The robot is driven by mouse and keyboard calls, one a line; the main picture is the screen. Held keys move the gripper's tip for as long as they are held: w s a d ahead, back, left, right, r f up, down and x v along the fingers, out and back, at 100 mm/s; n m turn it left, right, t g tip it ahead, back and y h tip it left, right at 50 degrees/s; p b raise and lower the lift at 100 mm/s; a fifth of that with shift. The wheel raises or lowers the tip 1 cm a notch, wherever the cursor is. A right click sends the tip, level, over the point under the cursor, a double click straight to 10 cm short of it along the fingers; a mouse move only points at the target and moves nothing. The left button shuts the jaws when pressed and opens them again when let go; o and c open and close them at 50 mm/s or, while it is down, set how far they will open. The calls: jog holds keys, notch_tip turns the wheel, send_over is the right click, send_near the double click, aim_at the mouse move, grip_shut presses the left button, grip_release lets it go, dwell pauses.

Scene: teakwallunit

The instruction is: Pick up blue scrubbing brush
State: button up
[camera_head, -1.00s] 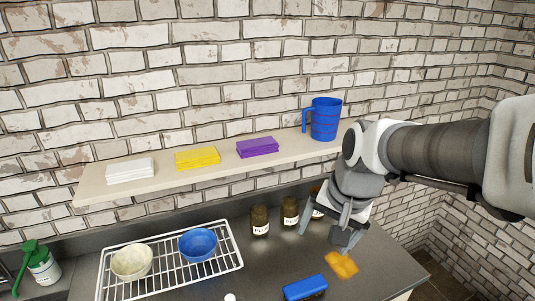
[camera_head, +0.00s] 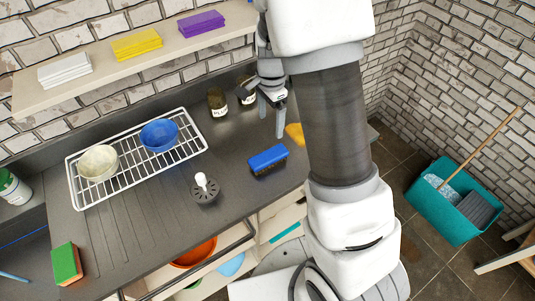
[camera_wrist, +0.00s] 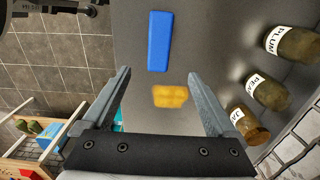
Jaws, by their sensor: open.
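The blue scrubbing brush (camera_head: 268,158) lies on the dark counter, bristles down, near the front edge in the head view. In the wrist view the brush (camera_wrist: 159,41) shows as a blue bar beyond my fingertips, left of the jars. My gripper (camera_head: 271,116) is open and empty above the counter, behind the brush and near the jars. Its two fingers (camera_wrist: 160,78) frame a yellow sponge-like piece (camera_wrist: 170,96) lying below in the wrist view. That yellow piece (camera_head: 295,134) is partly hidden by my arm in the head view.
Labelled jars (camera_head: 217,102) stand at the back of the counter, close to my gripper. A wire rack (camera_head: 85,198) holds two bowls. A round dark drain piece with a white knob (camera_head: 205,190) is left of the brush. A shelf (camera_head: 95,72) runs above.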

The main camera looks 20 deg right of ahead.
send_over(269, 155)
jog(key=f, duration=1)
jog(key=shift+w+d+f+p, duration=0.1)
jog(key=shift+d+f+p, duration=0.1)
jog(key=shift+f+p, duration=0.1)
jog(key=shift+a+f+p, duration=0.15)
jog(key=shift+f+p, duration=0.15)
jog(key=shift+f, duration=1.1)
jog(key=shift+a+f+p, duration=0.1)
jog(key=shift+f+p, duration=0.15)
jog(key=shift+f, duration=1.1)
grip_shut()
jog(key=shift+r, duration=0.2)
jog(key=shift+r, duration=0.25)
notch_tip(269, 155, up, 3)
jog(key=shift+r+b, duration=0.1)
jog(key=shift+b, duration=0.3)
jog(key=s+d+r+b, duration=0.2)
jog(key=s+d+r, duration=0.45)
jog(key=d, duration=0.35)
jog(key=w+a+r+n, duration=0.1)
jog(key=w+a+n, duration=0.3)
jog(key=a+n, duration=0.6)
jog(key=n, duration=0.4)
jog(key=shift+w+a+r+n, duration=0.2)
jog(key=shift+w+a+n, duration=0.1)
jog(key=shift+a, duration=0.05)
